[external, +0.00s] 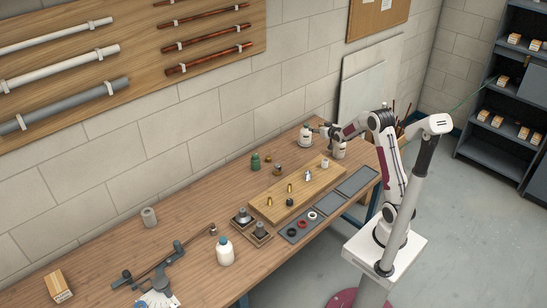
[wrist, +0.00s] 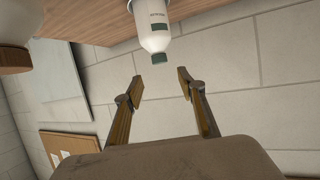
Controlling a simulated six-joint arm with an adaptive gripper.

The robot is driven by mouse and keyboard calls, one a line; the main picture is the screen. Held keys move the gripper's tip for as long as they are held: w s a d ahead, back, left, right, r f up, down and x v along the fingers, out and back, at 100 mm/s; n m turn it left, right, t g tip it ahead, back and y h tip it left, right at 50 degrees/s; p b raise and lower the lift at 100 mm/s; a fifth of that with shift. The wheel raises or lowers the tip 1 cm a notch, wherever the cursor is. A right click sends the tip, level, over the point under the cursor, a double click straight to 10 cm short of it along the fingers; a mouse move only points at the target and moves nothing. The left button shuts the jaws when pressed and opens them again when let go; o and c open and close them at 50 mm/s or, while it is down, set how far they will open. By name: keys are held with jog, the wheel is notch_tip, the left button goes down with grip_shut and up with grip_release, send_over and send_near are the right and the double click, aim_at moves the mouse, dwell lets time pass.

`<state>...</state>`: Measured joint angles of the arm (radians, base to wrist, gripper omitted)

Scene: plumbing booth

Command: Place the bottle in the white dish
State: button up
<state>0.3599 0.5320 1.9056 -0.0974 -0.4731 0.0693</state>
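In the wrist view a white bottle (wrist: 153,25) with a dark label and green cap appears upside down, just beyond the gap between my fingertips. My gripper (wrist: 160,82) is open and empty, its two fingers apart. In the external view my gripper (external: 316,128) is at the far end of the bench by the wall, close to a white bottle (external: 304,139). I cannot tell there whether they touch. Another white bottle (external: 225,251) with a teal cap stands at the bench's near edge. I cannot clearly make out a white dish.
A second pale container (external: 338,149) stands under my arm; a large pale shape (wrist: 14,25) fills the wrist view's upper left.

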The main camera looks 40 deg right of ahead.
jog(key=s+a+r+n+g+y, duration=0.1)
jog(key=s+a+r, duration=0.2)
jog(key=s+a, duration=0.3)
jog(key=s+a+r+g+y, duration=0.1)
jog(key=s+a+r, duration=0.35)
jog(key=s, duration=0.25)
jog(key=s+a+r+n+g, duration=0.1)
jog(key=s+a+r+g, duration=0.15)
jog(key=s+a, duration=0.35)
jog(key=s+a+f+g+y, duration=0.1)
jog(key=s+a, duration=0.3)
jog(key=s, duration=0.9)
jog(key=s+a+f+n+g+y, duration=0.1)
jog(key=s+a, duration=0.3)
jog(key=s, duration=1)
jog(key=shift+f+n+g, duration=0.3)
jog(key=shift+f+g, duration=0.05)
jog(key=shift+f, duration=0.1)
